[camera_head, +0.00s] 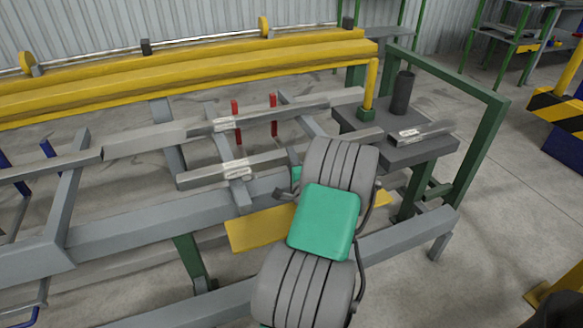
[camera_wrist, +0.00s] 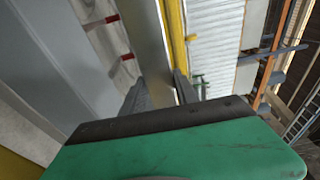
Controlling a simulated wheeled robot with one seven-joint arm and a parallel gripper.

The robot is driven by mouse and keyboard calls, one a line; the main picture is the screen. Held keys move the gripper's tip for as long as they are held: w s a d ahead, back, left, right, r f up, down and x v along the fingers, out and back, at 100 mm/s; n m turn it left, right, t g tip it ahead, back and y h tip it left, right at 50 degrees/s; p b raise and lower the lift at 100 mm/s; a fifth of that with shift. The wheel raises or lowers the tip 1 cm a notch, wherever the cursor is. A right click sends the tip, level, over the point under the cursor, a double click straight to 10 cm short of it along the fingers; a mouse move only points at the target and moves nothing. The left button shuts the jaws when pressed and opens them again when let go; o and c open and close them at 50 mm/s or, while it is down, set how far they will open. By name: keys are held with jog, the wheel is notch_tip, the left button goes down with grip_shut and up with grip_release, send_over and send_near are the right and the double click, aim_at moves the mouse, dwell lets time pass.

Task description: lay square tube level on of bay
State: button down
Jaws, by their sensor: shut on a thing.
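A grey square tube (camera_head: 210,177) with a pale label lies across the picture in the head view; my arm hides its middle. My gripper's green housing shows in the head view, but its fingertips are hidden behind my arm. In the wrist view my gripper (camera_wrist: 160,92) is shut on a grey square tube (camera_wrist: 150,40) that runs up between its fingers. This looks like the same tube. It looks nearly parallel to the rails; I cannot tell whether it touches a support. Two red posts (camera_head: 237,122) stand just behind it. Which part is the bay is unclear.
A long yellow beam (camera_head: 190,70) spans the back. A green frame (camera_head: 470,150) closes the right.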

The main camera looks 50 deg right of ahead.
jog(key=shift+f+b, duration=0.35)
jog(key=shift+f, duration=0.35)
jog(key=shift+f, duration=0.2)
jog(key=c, duration=0.9)
grip_release()
jog(key=shift+s+a+f, duration=0.1)
jog(key=shift+a+f, duration=0.05)
jog(key=shift+f, duration=0.25)
jog(key=shift+r, duration=0.25)
jog(key=shift+r+p, duration=0.7)
jog(key=shift+p, duration=0.15)
jog(key=b+v, duration=0.1)
jog(key=v, duration=1)
jog(key=shift+s+a, duration=0.25)
jog(key=shift+s, duration=0.05)
